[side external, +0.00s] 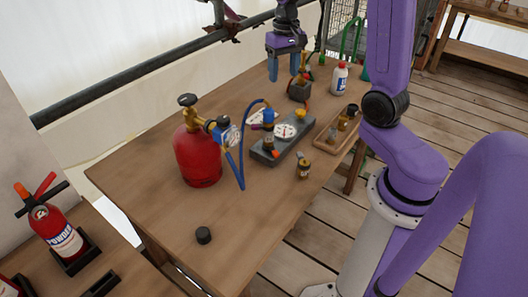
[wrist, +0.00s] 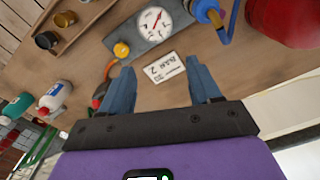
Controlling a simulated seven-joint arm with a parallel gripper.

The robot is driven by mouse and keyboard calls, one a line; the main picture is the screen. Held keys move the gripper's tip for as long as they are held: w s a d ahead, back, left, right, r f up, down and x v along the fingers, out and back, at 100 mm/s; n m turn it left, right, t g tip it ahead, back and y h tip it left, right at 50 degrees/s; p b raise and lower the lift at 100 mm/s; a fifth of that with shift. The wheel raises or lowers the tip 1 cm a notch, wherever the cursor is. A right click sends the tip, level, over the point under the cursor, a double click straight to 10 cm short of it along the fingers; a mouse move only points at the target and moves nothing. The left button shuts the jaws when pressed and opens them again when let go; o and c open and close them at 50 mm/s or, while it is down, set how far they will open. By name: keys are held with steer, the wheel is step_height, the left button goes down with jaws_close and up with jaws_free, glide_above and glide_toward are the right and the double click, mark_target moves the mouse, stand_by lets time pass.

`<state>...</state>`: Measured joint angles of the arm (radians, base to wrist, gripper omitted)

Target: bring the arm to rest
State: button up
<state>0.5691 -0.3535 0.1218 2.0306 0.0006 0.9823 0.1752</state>
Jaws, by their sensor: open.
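My gripper (side external: 287,68) hangs above the far part of the wooden table (side external: 130,180), with its blue fingers pointing down. In the wrist view my gripper (wrist: 157,92) has its two fingers spread apart, with nothing held between them. A white label card (wrist: 163,67) lies on the table in the gap seen between the fingers. My purple arm stands at the right in the side view.
A red gas cylinder (side external: 198,155) stands left of a grey block with a gauge (side external: 285,132). A blue hose joins them. A wooden tray (side external: 325,142), a white bottle (side external: 340,79) and a black cap (side external: 203,235) are also on the table. The near-left tabletop is mostly clear.

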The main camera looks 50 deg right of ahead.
steer(key=s+a+n, duration=1.2)
steer(key=s+a, duration=0.3)
steer(key=a, duration=0.3)
steer(key=s+a+f+n, duration=0.1)
steer(key=s+n, duration=0.4)
steer(key=s, duration=0.4)
steer(key=shift+s, duration=0.25)
